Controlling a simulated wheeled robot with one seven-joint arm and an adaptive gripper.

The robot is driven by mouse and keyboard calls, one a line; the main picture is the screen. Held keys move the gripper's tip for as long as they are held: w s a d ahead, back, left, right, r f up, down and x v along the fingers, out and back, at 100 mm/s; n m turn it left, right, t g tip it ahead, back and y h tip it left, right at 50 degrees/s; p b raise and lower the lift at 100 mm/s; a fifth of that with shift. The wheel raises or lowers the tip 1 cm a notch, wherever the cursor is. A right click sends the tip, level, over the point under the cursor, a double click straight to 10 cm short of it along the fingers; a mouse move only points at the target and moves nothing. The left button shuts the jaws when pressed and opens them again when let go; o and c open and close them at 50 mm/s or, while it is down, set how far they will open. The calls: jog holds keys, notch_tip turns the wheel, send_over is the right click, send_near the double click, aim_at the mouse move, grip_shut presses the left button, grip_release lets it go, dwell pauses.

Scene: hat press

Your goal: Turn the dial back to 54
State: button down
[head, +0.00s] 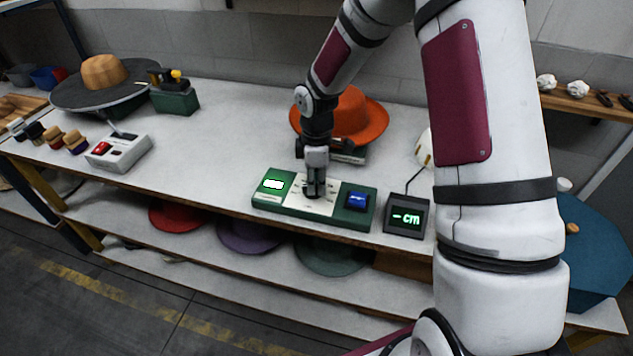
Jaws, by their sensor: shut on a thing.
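A green control box (337,215) sits near the front edge of the white table. The display's digits are too washed out to read. My gripper (314,193) points straight down over the panel and is shut on the dial, which its fingers mostly hide. The dial's pointer and scale cannot be made out.
An orange hat (352,117) stands behind my gripper. The table between is clear.

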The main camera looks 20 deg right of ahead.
aim_at(317, 186)
dwell(0.3)
jog(key=c, duration=1.6)
grip_release()
jog(key=shift+o, duration=0.2)
notch_tip(317, 186, up, 12)
jog(key=s+r+m+t+h, duration=0.15)
jog(key=s+r+m, duration=0.45)
jog(key=s+r, duration=0.7)
jog(key=s+r+m+t, duration=0.2)
jog(key=s+m, duration=0.2)
jog(key=s, duration=0.3)
jog(key=s+a+r+m+t+y, duration=0.1)
jog(key=s+r+m, duration=0.1)
jog(key=s+m, duration=0.2)
jog(key=s, duration=0.3)
jog(key=shift+a+r+t, duration=0.15)
jog(key=shift+r+t, duration=0.1)
jog(key=shift+t, duration=0.1)
